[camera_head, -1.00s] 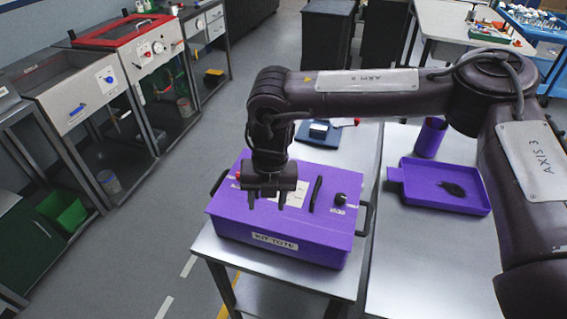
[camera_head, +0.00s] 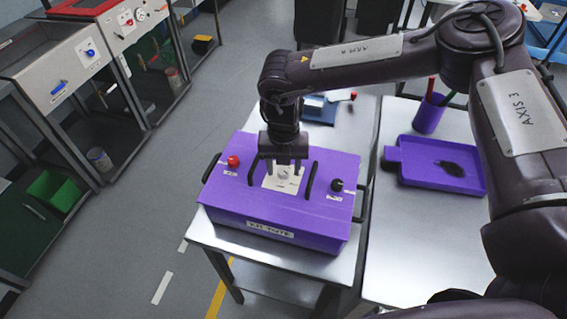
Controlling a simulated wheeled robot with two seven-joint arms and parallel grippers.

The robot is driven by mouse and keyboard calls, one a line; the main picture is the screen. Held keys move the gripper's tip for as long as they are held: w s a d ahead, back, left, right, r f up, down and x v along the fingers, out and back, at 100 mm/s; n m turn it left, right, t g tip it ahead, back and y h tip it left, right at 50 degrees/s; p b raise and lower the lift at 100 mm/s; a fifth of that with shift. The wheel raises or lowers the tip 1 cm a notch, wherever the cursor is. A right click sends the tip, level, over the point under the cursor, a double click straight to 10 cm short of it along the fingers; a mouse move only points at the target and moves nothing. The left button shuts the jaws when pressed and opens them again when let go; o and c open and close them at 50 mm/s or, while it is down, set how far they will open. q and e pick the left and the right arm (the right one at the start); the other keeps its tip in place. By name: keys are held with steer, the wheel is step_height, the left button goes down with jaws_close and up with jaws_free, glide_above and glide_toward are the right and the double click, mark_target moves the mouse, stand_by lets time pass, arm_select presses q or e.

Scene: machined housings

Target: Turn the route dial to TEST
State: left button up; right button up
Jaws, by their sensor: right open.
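A purple box (camera_head: 225,200) stands on a metal table, with a white plate (camera_head: 270,184) on its top. The pale round dial (camera_head: 284,173) sits on this plate; its marks are too small to read, so I cannot tell its setting. My right gripper (camera_head: 284,168) is open and points down at the dial, one finger on each side of it. I cannot tell whether the fingers touch it. My left gripper is not in view.
A red knob (camera_head: 233,161) sits left of the plate and a black knob (camera_head: 336,185) right. A dark bar handle (camera_head: 311,181) stands close to the gripper's right. A purple tray (camera_head: 410,180) and a purple cup (camera_head: 428,117) are on the right table.

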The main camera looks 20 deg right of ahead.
steer(key=c, duration=0.7)
steer(key=shift+s, duration=0.1)
steer(key=c, duration=0.3)
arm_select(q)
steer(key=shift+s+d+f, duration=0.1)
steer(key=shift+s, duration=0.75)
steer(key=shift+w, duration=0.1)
